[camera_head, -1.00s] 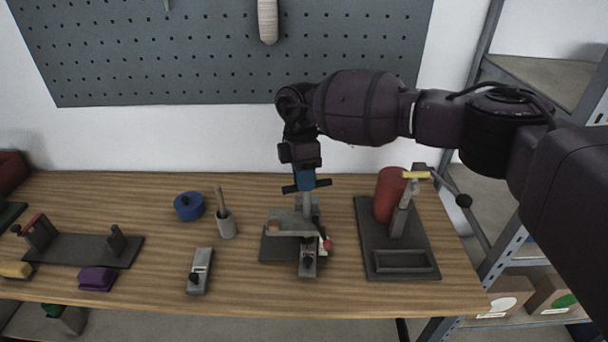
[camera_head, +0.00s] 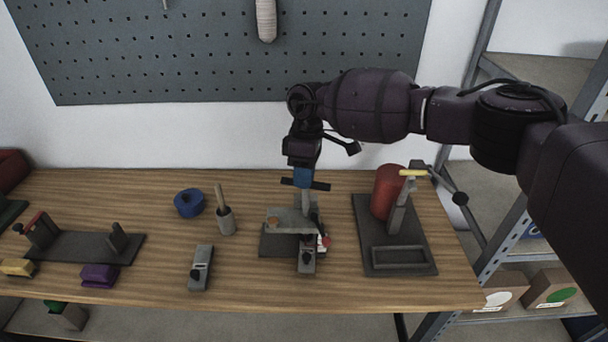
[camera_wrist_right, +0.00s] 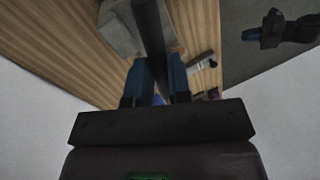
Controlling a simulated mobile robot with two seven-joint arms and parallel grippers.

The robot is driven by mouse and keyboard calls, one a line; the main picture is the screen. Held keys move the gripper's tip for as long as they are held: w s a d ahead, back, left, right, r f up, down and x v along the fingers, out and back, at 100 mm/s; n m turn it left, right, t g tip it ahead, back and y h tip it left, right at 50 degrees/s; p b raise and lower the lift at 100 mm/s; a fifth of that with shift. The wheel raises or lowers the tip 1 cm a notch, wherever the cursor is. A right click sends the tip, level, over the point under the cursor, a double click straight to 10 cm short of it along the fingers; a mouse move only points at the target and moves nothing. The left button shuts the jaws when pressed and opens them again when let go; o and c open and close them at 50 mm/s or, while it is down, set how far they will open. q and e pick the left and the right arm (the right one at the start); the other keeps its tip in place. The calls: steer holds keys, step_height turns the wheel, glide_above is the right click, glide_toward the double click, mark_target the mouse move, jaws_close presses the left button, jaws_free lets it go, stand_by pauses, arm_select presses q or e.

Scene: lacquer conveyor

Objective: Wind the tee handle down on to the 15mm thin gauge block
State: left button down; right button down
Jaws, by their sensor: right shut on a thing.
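My right gripper (camera_head: 303,178) comes down from above and is shut on the dark tee handle (camera_head: 319,186), at the top of an upright screw on the grey clamp fixture (camera_head: 284,217). In the right wrist view, the blue fingers (camera_wrist_right: 161,82) stand either side of the dark handle bar (camera_wrist_right: 152,35). A grey block with a black knob (camera_head: 306,259) sits at the front of the fixture. Another knobbed grey block (camera_head: 202,262) lies on the table to the left. I cannot tell which is the 15mm thin gauge block, nor any gap under the screw. My left gripper is not in view.
A dark stand with a red cylinder (camera_head: 387,192) and a yellow-tipped lever is close on the right. A grey cup (camera_head: 226,222) and a blue round piece (camera_head: 189,203) stand on the left.

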steer(key=shift+r, duration=0.15)
steer(key=c, duration=1.1)
jaws_free()
steer(key=shift+o, duration=0.2)
steer(key=b+v, duration=0.2)
steer(key=v, duration=0.8)
steer(key=shift+r, duration=0.35)
steer(key=shift+w, duration=0.1)
